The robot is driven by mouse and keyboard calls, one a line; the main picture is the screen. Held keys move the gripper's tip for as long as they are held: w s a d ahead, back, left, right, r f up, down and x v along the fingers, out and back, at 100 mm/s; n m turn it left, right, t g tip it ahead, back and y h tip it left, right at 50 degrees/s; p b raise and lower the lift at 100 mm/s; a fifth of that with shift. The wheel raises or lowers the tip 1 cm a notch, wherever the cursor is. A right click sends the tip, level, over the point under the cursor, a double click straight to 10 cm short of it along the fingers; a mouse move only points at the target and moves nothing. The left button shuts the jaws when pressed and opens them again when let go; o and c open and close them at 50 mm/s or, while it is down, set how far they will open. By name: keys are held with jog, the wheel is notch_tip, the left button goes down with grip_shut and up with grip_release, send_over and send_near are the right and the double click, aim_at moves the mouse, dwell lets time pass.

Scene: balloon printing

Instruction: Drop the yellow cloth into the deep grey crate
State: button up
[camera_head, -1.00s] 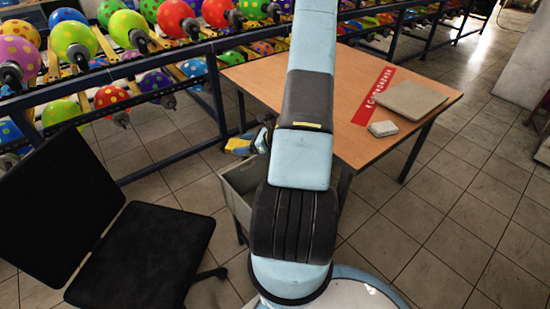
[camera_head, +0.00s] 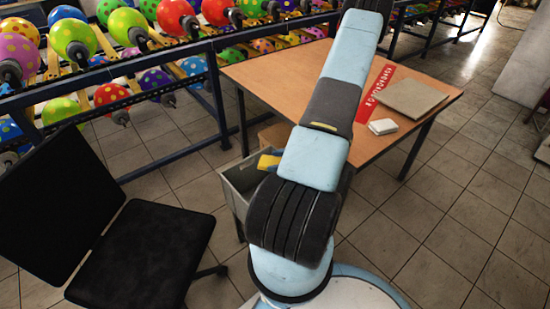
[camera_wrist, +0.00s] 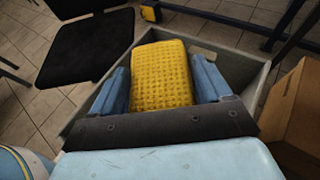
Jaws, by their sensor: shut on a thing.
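The yellow cloth (camera_wrist: 160,78) is a textured yellow block shape in the wrist view, between the two blue fingers of my gripper (camera_wrist: 162,85). My gripper is shut on it. Behind and below the cloth is the deep grey crate (camera_wrist: 228,58), whose walls show on both sides. In the head view a bit of the yellow cloth (camera_head: 268,162) shows over the crate (camera_head: 236,181), partly hidden by my arm. The crate's inside is mostly hidden, and I cannot tell how high the cloth is above its floor.
A brown cardboard box (camera_wrist: 296,112) stands right of the crate in the wrist view. A black chair (camera_head: 150,250) is at left. A wooden table (camera_head: 285,85) with a red strip, a grey board (camera_head: 410,97) and a white block (camera_head: 382,127) is beyond. Balloon racks (camera_head: 170,60) line the back.

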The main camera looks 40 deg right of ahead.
jog(key=shift+f, duration=1.25)
jog(key=o, duration=1)
jog(key=shift+c, duration=0.2)
jog(key=v, duration=1.2)
jog(key=shift+d+f, duration=0.1)
jog(key=shift+f, duration=0.05)
